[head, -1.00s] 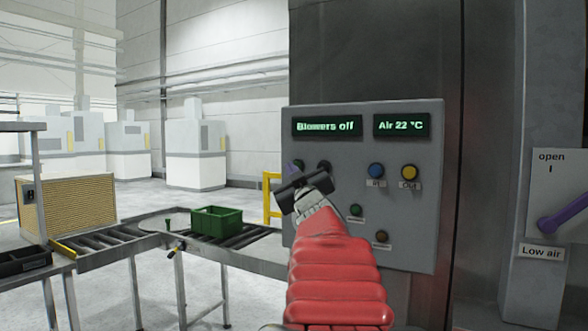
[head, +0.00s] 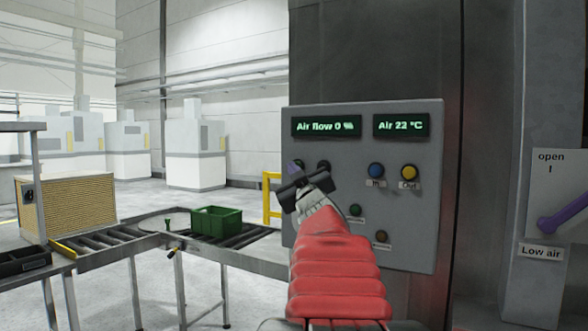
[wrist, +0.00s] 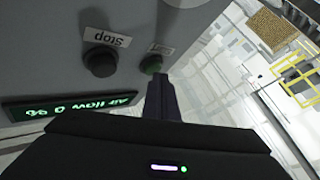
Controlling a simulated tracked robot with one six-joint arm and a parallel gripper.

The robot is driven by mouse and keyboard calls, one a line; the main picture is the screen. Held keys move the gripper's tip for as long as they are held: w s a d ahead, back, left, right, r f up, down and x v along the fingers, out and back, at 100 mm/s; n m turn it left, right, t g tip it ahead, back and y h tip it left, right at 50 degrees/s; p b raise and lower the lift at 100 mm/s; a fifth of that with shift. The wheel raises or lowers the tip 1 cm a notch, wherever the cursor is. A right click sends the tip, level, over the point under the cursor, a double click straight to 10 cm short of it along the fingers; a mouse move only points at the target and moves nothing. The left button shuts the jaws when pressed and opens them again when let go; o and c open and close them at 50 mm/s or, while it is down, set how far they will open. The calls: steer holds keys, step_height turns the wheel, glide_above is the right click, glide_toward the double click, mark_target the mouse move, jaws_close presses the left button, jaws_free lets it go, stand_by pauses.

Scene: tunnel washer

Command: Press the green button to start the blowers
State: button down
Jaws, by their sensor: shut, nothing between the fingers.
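In the wrist view, which shows the panel upside down, a green button (wrist: 152,63) sits beside a black button (wrist: 100,61) labelled Stop. My gripper (wrist: 158,78) is shut and empty. Its fingertips are right at the green button, overlapping its edge in the picture; they look in contact. In the head view, my gripper (head: 294,167) is at the upper left of the grey control panel (head: 420,235) and hides that green button. The panel's left display (head: 325,127) reads "Air flow 0 %".
The panel also carries a blue button (head: 376,171), a yellow button (head: 409,172), a second green button (head: 354,210) and a brown button (head: 381,237). At right is a purple lever (head: 562,214). A green crate (head: 216,221) stands on a roller conveyor at left.

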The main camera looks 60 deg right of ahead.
stand_by(0.4)
steer(key=shift+s+a, duration=0.1)
steer(key=shift+a, duration=0.8)
steer(key=shift+a, duration=0.1)
steer(key=shift+s+a, duration=0.15)
steer(key=shift+a, duration=1.05)
steer(key=shift+s+a, duration=0.1)
steer(key=shift+a, duration=1.1)
